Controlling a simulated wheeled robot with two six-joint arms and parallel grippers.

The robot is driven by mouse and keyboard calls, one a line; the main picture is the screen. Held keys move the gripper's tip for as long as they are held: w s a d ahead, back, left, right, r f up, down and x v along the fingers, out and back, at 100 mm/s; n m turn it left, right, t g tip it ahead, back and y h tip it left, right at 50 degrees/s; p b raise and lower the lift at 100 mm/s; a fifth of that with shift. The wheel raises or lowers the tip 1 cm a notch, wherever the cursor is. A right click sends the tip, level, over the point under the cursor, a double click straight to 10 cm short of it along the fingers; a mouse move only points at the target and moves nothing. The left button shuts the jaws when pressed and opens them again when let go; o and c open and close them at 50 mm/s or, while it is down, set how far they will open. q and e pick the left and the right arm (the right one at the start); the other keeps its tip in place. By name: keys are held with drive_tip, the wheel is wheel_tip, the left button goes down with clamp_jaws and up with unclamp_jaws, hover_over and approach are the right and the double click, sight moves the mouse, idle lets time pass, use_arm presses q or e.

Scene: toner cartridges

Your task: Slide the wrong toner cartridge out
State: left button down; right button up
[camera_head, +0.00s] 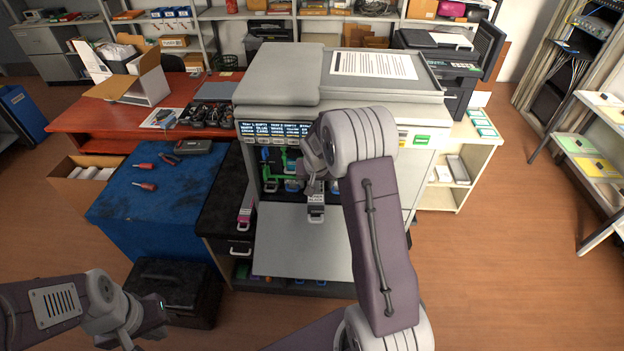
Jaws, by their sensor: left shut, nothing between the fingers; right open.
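The printer (278,75) stands open at the front, its grey door (300,245) folded down. Inside the bay, green parts (272,180) and blue parts (293,186) show. A cartridge (316,203) with a pale label and a grey handle juts out of the bay over the door. My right gripper (316,182) is open just above and behind that cartridge's front end; whether it touches is unclear. My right arm hides the bay's right side. A cartridge with a pink part (244,218) lies left of the bay on a black cabinet. My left gripper (145,322) is shut and empty at lower left.
A blue cabinet (130,205) with screwdrivers (145,186) stands at left, with a black toolbox (175,285) before it. A red desk (85,117) is behind. A white shelf (470,165) stands right of the printer. The floor at right is clear.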

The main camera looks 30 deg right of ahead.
sight(317, 191)
drive_tip(key=shift+s+d, duration=0.2)
drive_tip(key=shift+d, duration=0.2)
drive_tip(key=shift+w+a+f, duration=0.15)
drive_tip(key=shift+w+a+f+b, duration=0.15)
drive_tip(key=shift+w+f+b, duration=0.15)
drive_tip(key=shift+f, duration=0.2)
drive_tip(key=shift+w+a+f+b, duration=0.15)
drive_tip(key=shift+w+f+b, duration=0.15)
drive_tip(key=shift+f, duration=0.15)
drive_tip(key=b+x, duration=0.1)
drive_tip(key=x, duration=0.1)
drive_tip(key=b+x, duration=0.1)
drive_tip(key=x, duration=0.1)
drive_tip(key=b+x, duration=0.1)
drive_tip(key=x, duration=0.2)
drive_tip(key=shift+s+d, duration=0.25)
drive_tip(key=shift+d, duration=0.1)
drive_tip(key=shift+w+a+f+b, duration=0.1)
drive_tip(key=shift+w+f+b, duration=0.15)
drive_tip(key=shift+b, duration=0.15)
use_arm(q)
drive_tip(key=f, duration=0.5)
drive_tip(key=shift+w+a, duration=0.2)
drive_tip(key=shift+a, duration=0.1)
